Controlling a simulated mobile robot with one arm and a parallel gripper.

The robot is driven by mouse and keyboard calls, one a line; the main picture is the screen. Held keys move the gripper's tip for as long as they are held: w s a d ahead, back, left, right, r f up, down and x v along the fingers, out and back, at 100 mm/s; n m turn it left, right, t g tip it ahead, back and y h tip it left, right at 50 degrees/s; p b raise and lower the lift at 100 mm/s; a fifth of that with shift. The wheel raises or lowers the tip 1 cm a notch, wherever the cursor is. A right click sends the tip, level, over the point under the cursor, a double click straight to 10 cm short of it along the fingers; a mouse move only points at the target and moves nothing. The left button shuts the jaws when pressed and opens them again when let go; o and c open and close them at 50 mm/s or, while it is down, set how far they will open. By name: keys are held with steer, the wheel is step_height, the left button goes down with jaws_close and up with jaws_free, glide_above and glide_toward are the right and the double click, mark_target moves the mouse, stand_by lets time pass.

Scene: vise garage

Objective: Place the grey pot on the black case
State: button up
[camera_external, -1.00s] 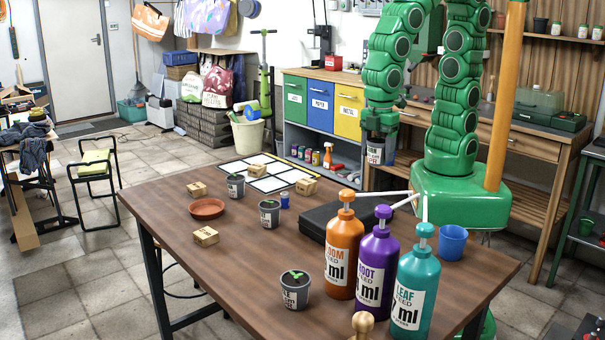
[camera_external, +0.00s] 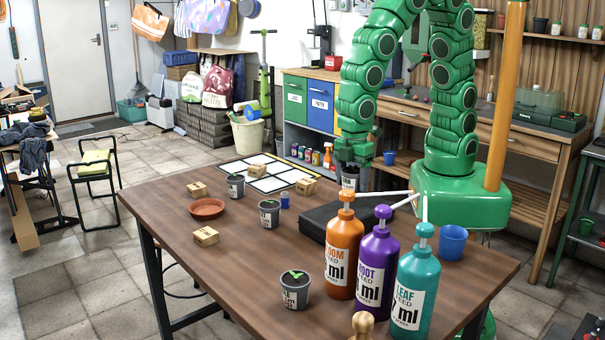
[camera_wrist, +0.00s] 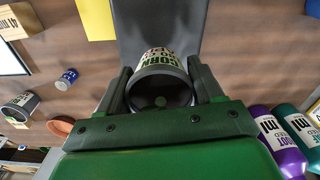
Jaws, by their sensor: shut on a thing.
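My gripper (camera_external: 350,160) is shut on a grey pot (camera_external: 349,177) with a white label. It holds the pot above the back part of the black case (camera_external: 318,222), and the exact gap cannot be told. In the wrist view the grey pot (camera_wrist: 160,82) sits between both fingers of my gripper (camera_wrist: 160,72), with its open, dark inside towards the camera. The dark surface of the case (camera_wrist: 158,22) shows beyond and beneath it. The case lies flat on the brown table, partly hidden behind the bottles.
Orange (camera_external: 344,250), purple (camera_external: 377,258) and teal (camera_external: 413,285) pump bottles stand in front of the case. A blue cup (camera_external: 452,243) is to the right. Several labelled pots, wooden blocks, a terracotta saucer (camera_external: 206,208) and a blue can (camera_external: 285,200) stand to the left.

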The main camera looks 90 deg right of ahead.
mark_target(350, 171)
steer(key=shift+w+a+f, duration=0.2)
steer(key=shift+w+f, duration=0.15)
steer(key=shift+f, duration=1.65)
steer(key=shift+f, duration=0.15)
steer(key=o, duration=1.2)
step_height(350, 171, up, 12)
steer(key=shift+r, duration=0.15)
